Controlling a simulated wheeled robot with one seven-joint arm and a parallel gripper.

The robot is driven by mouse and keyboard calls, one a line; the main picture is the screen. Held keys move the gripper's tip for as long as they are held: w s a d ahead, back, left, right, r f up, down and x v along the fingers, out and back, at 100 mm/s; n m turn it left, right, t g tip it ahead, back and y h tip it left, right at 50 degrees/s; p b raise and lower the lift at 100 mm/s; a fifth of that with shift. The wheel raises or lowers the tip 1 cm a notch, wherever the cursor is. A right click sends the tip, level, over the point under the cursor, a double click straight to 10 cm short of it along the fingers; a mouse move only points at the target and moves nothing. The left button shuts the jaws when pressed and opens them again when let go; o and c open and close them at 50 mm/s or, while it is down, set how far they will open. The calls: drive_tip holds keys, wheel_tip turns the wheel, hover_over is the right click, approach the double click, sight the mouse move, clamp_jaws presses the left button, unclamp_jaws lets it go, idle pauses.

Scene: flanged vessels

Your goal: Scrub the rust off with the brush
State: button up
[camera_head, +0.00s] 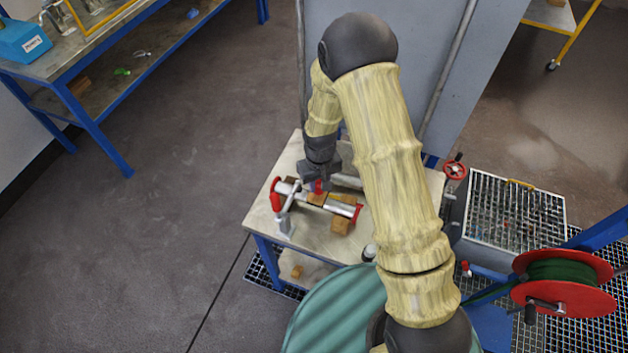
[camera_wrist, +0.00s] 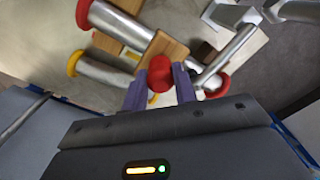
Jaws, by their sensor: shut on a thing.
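My gripper (camera_wrist: 160,88) is shut on a red knob (camera_wrist: 160,72), which also shows in the head view (camera_head: 318,186). The knob appears to belong to a brush with a wooden block (camera_wrist: 167,46). The block lies across a silver pipe (camera_wrist: 120,24) with red end flanges and seems to touch it. In the head view the pipe (camera_head: 341,207) lies on the bench, my gripper above its middle. The bristles are hidden.
A grey metal stand (camera_head: 285,221) and a wooden block (camera_head: 341,224) are close by on the bench (camera_head: 262,215). A red hose reel (camera_head: 590,298) and grating stand to the right.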

drive_tip(key=shift+s+d, duration=0.15)
drive_tip(key=shift+d, duration=0.3)
drive_tip(key=shift+d, duration=0.1)
drive_tip(key=shift+s+d+f, duration=0.1)
drive_tip(key=shift+s+d, duration=0.25)
drive_tip(key=shift+d, duration=0.35)
drive_tip(key=shift+s+d+f, duration=0.1)
drive_tip(key=shift+s+d, duration=0.2)
drive_tip(key=shift+d, duration=0.35)
drive_tip(key=shift+w+a+r, duration=0.1)
drive_tip(key=shift+w+a, duration=0.2)
drive_tip(key=shift+a, duration=0.5)
drive_tip(key=shift+w+a+r, duration=0.1)
drive_tip(key=shift+w+a, duration=0.15)
drive_tip(key=shift+a, duration=0.5)
drive_tip(key=shift+w, duration=0.1)
drive_tip(key=shift+w+a+r, duration=0.1)
drive_tip(key=shift+w+a, duration=0.15)
drive_tip(key=shift+a, duration=0.45)
drive_tip(key=shift+w+a, duration=0.25)
drive_tip(key=shift+a, duration=0.4)
drive_tip(key=shift+d, duration=0.1)
